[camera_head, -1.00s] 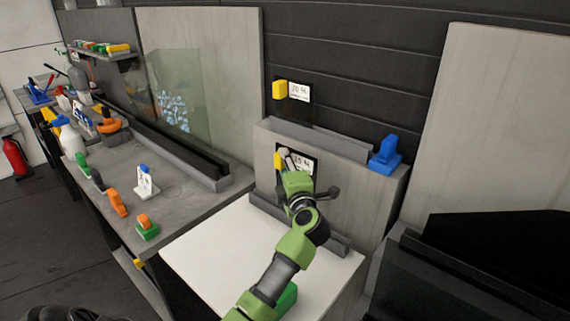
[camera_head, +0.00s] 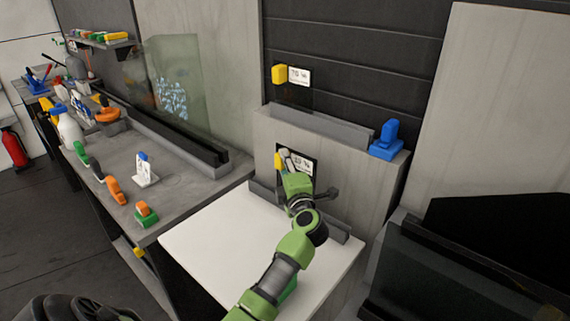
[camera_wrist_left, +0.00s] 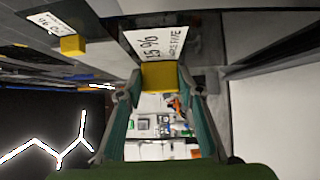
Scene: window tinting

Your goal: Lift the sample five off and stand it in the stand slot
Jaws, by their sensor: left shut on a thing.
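Sample five is a dark pane (camera_head: 312,158) with a white label (camera_head: 302,165) and a yellow tab (camera_head: 278,160). The wrist view shows the label (camera_wrist_left: 163,42) reading "15%" and "FIVE". My left gripper (camera_head: 288,160) is shut on the yellow tab, which shows between its fingers in the wrist view (camera_wrist_left: 159,76). The pane is upright before the grey box's front. A low grey bar (camera_head: 335,233) lies along the white table's back; I take it for the stand. My arm hides the pane's lower edge, so I cannot tell whether it is in a slot. My right gripper is not in view.
Another labelled sample (camera_head: 299,76) with a yellow tab is above the grey box (camera_head: 355,165). A blue tool (camera_head: 387,141) sits on the box's right end. The white table (camera_head: 210,245) is mostly clear. A workbench (camera_head: 185,190) with several tools stands left.

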